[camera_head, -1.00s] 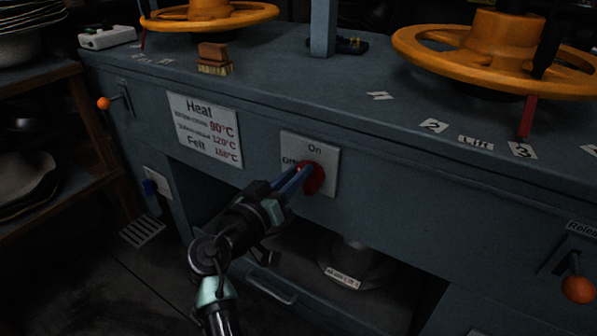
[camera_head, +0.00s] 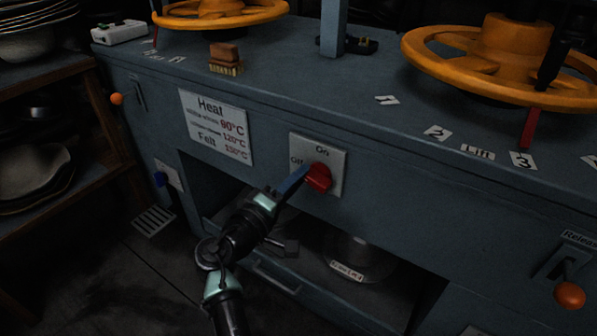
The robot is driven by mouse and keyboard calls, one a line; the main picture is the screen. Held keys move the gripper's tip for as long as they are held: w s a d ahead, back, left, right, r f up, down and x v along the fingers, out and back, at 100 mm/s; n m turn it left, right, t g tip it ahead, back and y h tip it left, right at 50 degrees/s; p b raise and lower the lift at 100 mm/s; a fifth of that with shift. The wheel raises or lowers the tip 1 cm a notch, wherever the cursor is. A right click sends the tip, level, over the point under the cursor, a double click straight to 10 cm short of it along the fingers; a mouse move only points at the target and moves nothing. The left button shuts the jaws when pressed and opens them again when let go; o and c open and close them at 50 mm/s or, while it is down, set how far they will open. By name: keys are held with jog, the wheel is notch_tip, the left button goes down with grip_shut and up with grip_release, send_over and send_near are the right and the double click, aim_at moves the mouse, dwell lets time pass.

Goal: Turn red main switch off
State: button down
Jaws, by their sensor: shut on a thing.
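The red main switch (camera_head: 319,179) is a knob on a pale plate (camera_head: 335,158) on the grey front panel. The plate reads "On" at the top and "Off" at the left. My gripper (camera_head: 304,173) comes from the lower left, and its blue fingers are shut at the left side of the red knob. The fingers hide the knob's left part. Which label the knob points to is hard to tell.
A heat sign (camera_head: 216,127) is left of the switch. Below is an open bay with a round metal part (camera_head: 352,257). Orange wheels (camera_head: 490,60) stand on top. An orange-tipped release lever (camera_head: 569,295) is at lower right.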

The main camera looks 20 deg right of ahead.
jog(key=shift+f+n+p, duration=0.2)
jog(key=shift+n+p, duration=0.1)
jog(key=shift+n, duration=0.45)
jog(key=shift+f+n+p, duration=0.15)
jog(key=shift+n+p, duration=0.1)
jog(key=shift+n, duration=0.5)
jog(key=shift+f, duration=0.1)
jog(key=c, duration=0.7)
grip_release()
jog(key=p+v, duration=0.3)
jog(key=v, duration=1)
jog(key=shift+p, duration=0.35)
